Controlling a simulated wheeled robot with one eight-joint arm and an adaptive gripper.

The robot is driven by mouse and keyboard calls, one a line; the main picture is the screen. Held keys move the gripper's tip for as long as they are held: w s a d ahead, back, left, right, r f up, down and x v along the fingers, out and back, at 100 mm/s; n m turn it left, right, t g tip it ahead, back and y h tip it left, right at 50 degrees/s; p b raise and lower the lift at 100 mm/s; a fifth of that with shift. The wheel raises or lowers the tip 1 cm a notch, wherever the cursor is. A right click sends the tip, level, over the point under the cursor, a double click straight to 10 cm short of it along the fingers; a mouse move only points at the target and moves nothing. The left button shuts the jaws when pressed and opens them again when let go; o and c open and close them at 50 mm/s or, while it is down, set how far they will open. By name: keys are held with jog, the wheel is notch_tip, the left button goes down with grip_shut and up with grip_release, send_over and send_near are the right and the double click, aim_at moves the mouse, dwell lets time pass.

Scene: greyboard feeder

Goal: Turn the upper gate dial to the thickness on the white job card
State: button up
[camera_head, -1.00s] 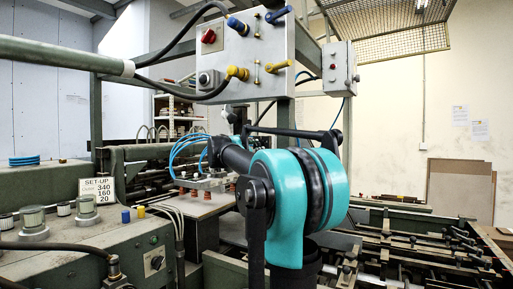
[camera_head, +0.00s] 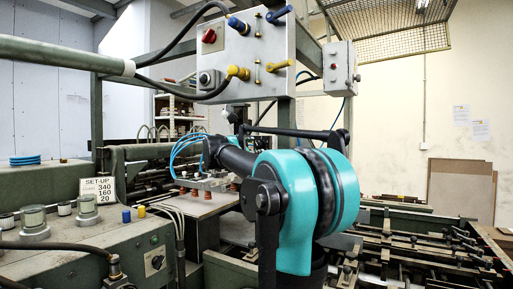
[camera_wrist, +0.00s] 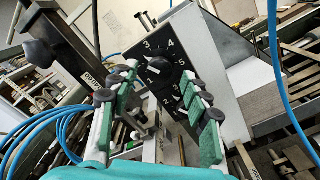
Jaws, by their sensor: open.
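The white job card (camera_head: 97,188) stands at the left of the head view and reads SET-UP, 340, 160, 20; its small side words are too small to read. In the wrist view a dark panel (camera_wrist: 205,60) carries an upper dial (camera_wrist: 158,70) with a black knob, a white mark and numbers including 3, 4 and 5. No contact with the knob is clear.
Blue hoses (camera_wrist: 65,125) loop at the left of the wrist view, and another blue hose runs down the right. A grey control box (camera_head: 250,55) hangs above my arm in the head view. A machine console (camera_head: 90,245) stands at the left.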

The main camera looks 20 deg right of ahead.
jog(key=v, duration=0.9)
jog(key=shift+s+a, duration=0.2)
jog(key=shift+a, duration=0.1)
